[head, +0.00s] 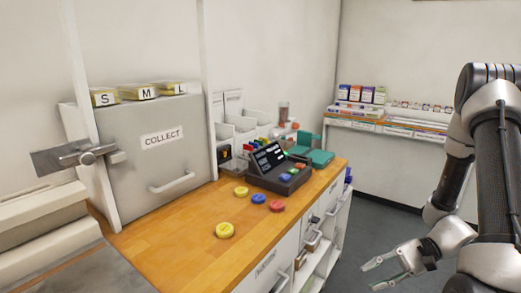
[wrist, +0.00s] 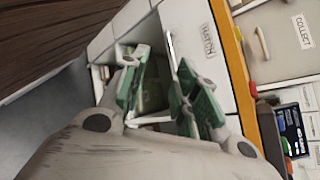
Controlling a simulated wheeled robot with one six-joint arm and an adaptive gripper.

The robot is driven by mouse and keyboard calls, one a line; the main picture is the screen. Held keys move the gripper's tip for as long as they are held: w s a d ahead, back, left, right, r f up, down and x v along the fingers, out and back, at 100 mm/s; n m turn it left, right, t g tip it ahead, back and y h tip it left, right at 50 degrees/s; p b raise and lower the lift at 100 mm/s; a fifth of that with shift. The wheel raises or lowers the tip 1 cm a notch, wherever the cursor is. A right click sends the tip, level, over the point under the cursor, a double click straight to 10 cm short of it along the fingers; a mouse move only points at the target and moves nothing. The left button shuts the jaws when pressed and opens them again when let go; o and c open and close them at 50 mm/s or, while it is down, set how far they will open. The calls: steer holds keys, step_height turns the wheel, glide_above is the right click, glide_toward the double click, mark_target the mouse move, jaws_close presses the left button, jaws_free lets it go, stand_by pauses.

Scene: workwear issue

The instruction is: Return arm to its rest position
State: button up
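My arm (head: 490,150) stands at the right side of the head view, bent, with its lower part reaching down and left. My gripper (head: 369,276) is at the lower right, in front of the counter's drawer side and over the dark floor. Its two fingers are apart with nothing between them. In the wrist view my gripper (wrist: 157,55) also shows as open and empty, with green pads. A white drawer front and an open shelf space lie behind the fingers there.
The wooden counter (head: 165,262) holds yellow, blue and red discs, a dark terminal (head: 278,167) and a grey COLLECT cabinet (head: 155,160). White drawers and open shelves are below. A stocked wall shelf (head: 385,125) is at the back. The floor (head: 375,225) between counter and arm looks clear.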

steer(key=s+d+r+n+g+h, duration=0.1)
steer(key=s+d+r+n+h, duration=0.15)
steer(key=d+r+h, duration=0.35)
steer(key=s+d+r+n+h, duration=0.2)
steer(key=s+r+h, duration=0.2)
steer(key=r, duration=0.4)
step_height(320, 180, up, 14)
steer(key=s+a+n+t+h, duration=0.1)
steer(key=s+n+t+h, duration=0.1)
steer(key=t, duration=0.4)
steer(key=shift+a+n+t+h, duration=0.15)
steer(key=shift+n+t+h, duration=0.4)
steer(key=shift+n, duration=0.7)
steer(key=shift+s, duration=0.1)
